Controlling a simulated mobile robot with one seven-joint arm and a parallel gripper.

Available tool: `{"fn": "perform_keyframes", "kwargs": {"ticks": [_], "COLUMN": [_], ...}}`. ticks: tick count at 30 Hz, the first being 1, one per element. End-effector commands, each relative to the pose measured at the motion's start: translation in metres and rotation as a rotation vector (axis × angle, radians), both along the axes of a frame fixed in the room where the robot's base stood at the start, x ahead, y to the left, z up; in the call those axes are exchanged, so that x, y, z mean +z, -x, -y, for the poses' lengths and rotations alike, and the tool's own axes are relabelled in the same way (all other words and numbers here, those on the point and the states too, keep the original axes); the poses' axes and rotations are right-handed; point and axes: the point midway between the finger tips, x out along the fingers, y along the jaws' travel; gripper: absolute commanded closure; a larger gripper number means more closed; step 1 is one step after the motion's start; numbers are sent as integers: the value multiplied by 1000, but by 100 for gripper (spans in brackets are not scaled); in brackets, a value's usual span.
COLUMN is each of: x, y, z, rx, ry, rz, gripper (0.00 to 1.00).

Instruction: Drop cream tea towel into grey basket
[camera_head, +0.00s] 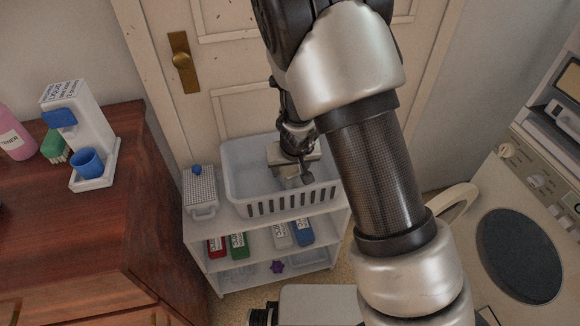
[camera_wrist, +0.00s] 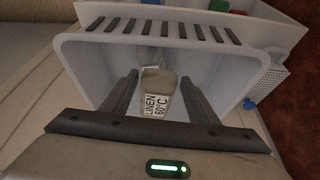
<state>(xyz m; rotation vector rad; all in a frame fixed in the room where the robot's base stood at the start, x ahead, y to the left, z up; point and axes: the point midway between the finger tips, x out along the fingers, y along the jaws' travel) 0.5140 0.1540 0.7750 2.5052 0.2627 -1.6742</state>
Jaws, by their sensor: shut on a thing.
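The pale grey basket (camera_head: 240,165) stands on the top of a white shelf unit, with dark slots along its front wall. In the wrist view the basket (camera_wrist: 85,62) surrounds the space below my fingers. My gripper (camera_head: 296,178) points down over the basket's inside. In the wrist view my gripper (camera_wrist: 158,90) has its two dark fingers on either side of a small cream bundle, the tea towel (camera_wrist: 157,80), with a white label reading "LINEN 60°C" (camera_wrist: 155,105). In the head view the towel is largely hidden. I cannot tell whether it touches the basket floor.
The white shelf unit (camera_head: 200,246) holds several coloured boxes on a lower shelf. A small perforated container (camera_head: 200,190) stands left of the basket. A wooden dresser (camera_head: 60,220) with a white dispenser is at left, a washing machine (camera_head: 500,195) at right, and a door (camera_head: 225,70) behind.

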Motion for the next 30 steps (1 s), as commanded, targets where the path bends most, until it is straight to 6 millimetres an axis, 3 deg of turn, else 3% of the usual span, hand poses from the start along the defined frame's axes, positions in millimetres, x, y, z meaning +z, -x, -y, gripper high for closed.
{"fn": "perform_keyframes", "kwargs": {"ticks": [3,14,15,18,26,30], "x": [-10,-11,-11,-11,-11,-1], "y": [0,0,0,0,0,3], "z": [0,0,0,0,0,1], "rx": [0,0,0,0,0,0], "ry": [0,0,0,0,0,0], "rz": [1,1,1,1,0,1], "gripper": [69,69,39,24,24,24]}}
